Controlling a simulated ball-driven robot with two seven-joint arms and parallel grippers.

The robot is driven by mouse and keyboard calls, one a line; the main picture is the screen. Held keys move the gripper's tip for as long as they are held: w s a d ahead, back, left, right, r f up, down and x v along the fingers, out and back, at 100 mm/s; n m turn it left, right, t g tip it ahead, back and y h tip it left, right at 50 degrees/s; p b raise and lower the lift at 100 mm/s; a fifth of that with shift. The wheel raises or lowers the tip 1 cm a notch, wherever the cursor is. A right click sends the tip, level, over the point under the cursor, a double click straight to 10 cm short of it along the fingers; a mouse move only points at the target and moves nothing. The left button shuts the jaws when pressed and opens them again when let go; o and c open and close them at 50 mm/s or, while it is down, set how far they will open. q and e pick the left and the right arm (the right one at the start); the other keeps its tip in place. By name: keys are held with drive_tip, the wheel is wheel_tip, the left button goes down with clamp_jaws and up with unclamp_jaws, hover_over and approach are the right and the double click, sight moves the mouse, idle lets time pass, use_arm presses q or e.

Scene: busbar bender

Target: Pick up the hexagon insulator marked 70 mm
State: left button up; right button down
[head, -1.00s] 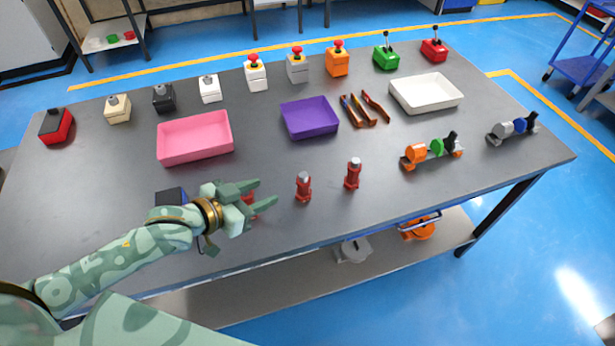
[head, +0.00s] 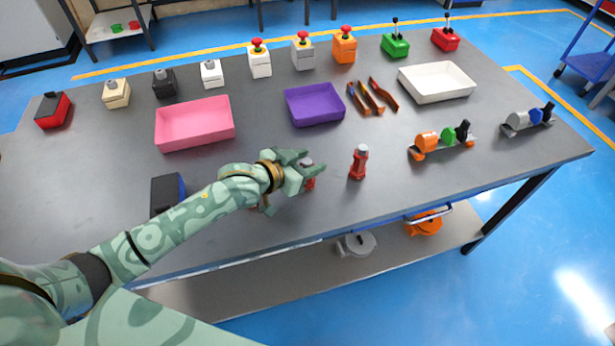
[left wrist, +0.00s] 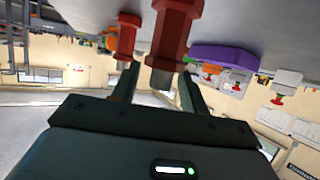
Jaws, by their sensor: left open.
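Red hexagon insulators with grey tops stand near the table's front. One (head: 310,184) is at my left gripper (head: 313,166), mostly hidden by its fingers. In the left wrist view this insulator (left wrist: 174,32) appears upside down and large, between the open fingers (left wrist: 160,82); contact cannot be told. A second insulator (head: 358,163) stands upright and clear just to the right; the smaller red one in the left wrist view (left wrist: 126,38) is farther off. A bit of red under my forearm is mostly hidden. No size marking is readable. My right gripper is not in view.
A black and blue box (head: 166,192) stands left of my forearm. Pink (head: 194,124), purple (head: 314,106) and white (head: 436,83) trays lie behind. Coloured parts on a rack (head: 443,143) stand to the right. Switch boxes line the back edge.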

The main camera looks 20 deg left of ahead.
use_arm(q)
clamp_jaws()
